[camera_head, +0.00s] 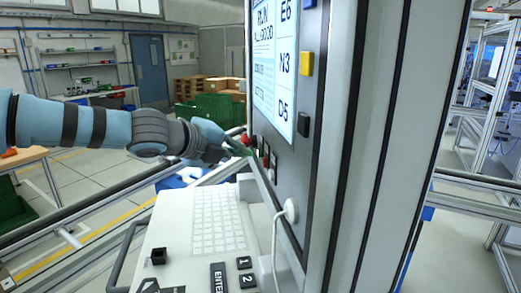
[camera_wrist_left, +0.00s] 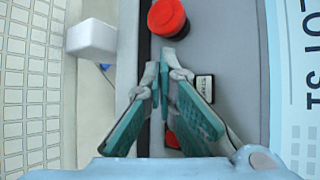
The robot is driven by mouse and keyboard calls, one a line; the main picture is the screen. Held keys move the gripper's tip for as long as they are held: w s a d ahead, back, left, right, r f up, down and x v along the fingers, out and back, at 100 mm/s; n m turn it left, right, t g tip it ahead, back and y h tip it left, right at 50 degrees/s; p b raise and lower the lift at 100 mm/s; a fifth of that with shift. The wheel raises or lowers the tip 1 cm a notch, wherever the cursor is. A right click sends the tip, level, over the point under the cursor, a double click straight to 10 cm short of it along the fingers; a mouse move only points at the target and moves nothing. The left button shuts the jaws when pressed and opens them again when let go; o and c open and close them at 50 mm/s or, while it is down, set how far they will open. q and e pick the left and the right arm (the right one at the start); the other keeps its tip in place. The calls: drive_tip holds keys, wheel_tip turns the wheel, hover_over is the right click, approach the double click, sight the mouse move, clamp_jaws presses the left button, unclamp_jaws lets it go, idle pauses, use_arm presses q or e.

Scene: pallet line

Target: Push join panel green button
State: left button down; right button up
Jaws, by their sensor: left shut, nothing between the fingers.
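The join panel (camera_head: 318,110) stands upright at the middle of the head view, with a lit screen. My left arm reaches in from the left, and its shut, empty gripper (camera_head: 245,151) is at the panel's lower buttons. In the wrist view the gripper (camera_wrist_left: 166,62) has its tips close together over the panel face, just below a round red button (camera_wrist_left: 167,18). A red button (camera_head: 245,139) also shows in the head view beside the tips. A small label plate (camera_wrist_left: 205,87) is right of the fingers. I cannot make out a green button; the fingers have green pads and may cover it.
A pale keypad console (camera_head: 195,235) with a handle juts out below the panel. A cable plug (camera_head: 291,208) is on the panel's lower part. Yellow (camera_head: 306,63) and black (camera_head: 303,125) side buttons line the screen. Green crates (camera_head: 215,106) stand behind.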

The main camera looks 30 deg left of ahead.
use_arm(q)
drive_tip(key=s+a+p, duration=0.3)
drive_tip(key=shift+s+a, duration=0.25)
drive_tip(key=shift+a, duration=0.1)
idle(0.5)
idle(0.4)
drive_tip(key=shift+d, duration=0.1)
